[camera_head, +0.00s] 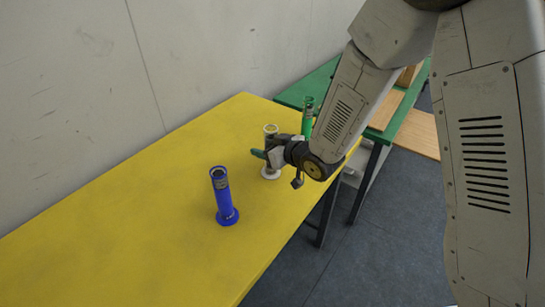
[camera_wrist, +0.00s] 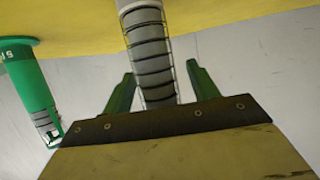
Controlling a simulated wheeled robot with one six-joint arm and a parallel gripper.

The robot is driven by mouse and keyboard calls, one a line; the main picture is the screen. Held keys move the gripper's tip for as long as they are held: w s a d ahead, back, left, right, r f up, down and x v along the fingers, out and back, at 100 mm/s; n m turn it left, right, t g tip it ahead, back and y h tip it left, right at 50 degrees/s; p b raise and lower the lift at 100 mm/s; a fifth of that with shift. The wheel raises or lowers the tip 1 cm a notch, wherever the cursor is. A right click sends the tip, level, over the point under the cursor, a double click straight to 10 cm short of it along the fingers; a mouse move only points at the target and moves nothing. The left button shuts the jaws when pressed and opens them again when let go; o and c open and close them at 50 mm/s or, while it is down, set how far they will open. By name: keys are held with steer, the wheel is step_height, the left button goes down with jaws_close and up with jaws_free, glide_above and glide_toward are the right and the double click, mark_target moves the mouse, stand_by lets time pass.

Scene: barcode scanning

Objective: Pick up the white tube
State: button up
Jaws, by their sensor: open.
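The white tube (camera_head: 270,173) stands upright on the yellow table (camera_head: 130,225), with its middle hidden behind my gripper (camera_head: 262,154) in the head view. In the wrist view the white tube (camera_wrist: 140,30) has a grey, dark-lined section, and this part lies between the two green fingers of my gripper (camera_wrist: 162,85). The fingers are open, one on each side of the tube, with visible gaps. The tube is not gripped.
A blue tube (camera_head: 222,195) stands on the table at the front left. A green tube (camera_head: 307,117) stands behind my arm, and it also shows at the left in the wrist view (camera_wrist: 28,90). A green table (camera_head: 300,90) with wooden pieces is behind. The left of the yellow table is clear.

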steer(key=shift+w+a, duration=0.1)
jaws_close()
steer(key=shift+r, duration=0.1)
